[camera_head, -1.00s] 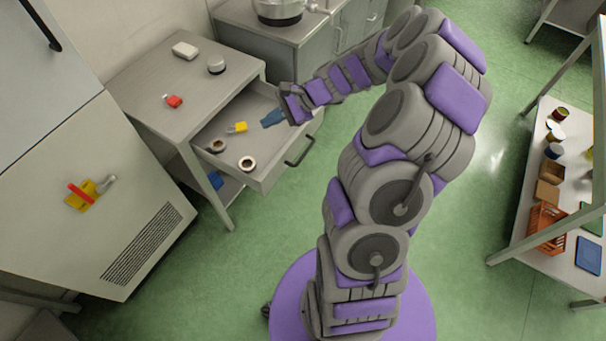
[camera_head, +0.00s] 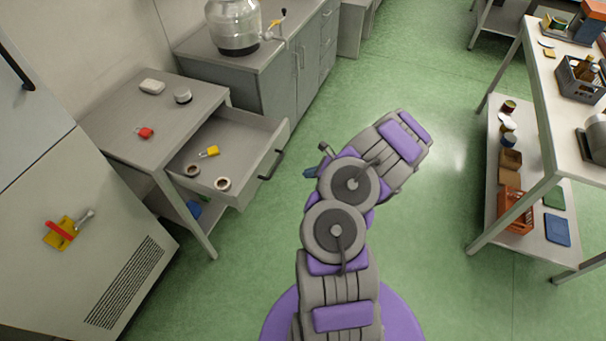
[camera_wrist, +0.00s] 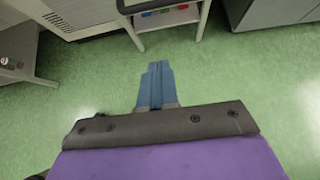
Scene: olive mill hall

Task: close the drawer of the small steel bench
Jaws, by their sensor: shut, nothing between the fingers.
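The small steel bench (camera_head: 150,110) stands at the left in the head view. Its drawer (camera_head: 240,140) is pulled well open, its dark handle (camera_head: 271,164) on the front panel. In the drawer lie a yellow object (camera_head: 209,152) and two rolls, one (camera_head: 191,169) near the left side and one (camera_head: 222,184) near the front. My gripper (camera_head: 309,173) is right of the drawer front, apart from it, and mostly hidden behind my arm. In the wrist view its blue fingers (camera_wrist: 157,75) are together, empty, over the green floor, with the bench's lower shelf (camera_wrist: 165,18) beyond.
A white block (camera_head: 152,87), a round grey-white item (camera_head: 183,96) and a red item (camera_head: 145,132) lie on the bench top. A cabinet (camera_head: 40,190) stands at the left. A shelf rack (camera_head: 548,150) stands at the right. The floor (camera_head: 400,230) between is clear.

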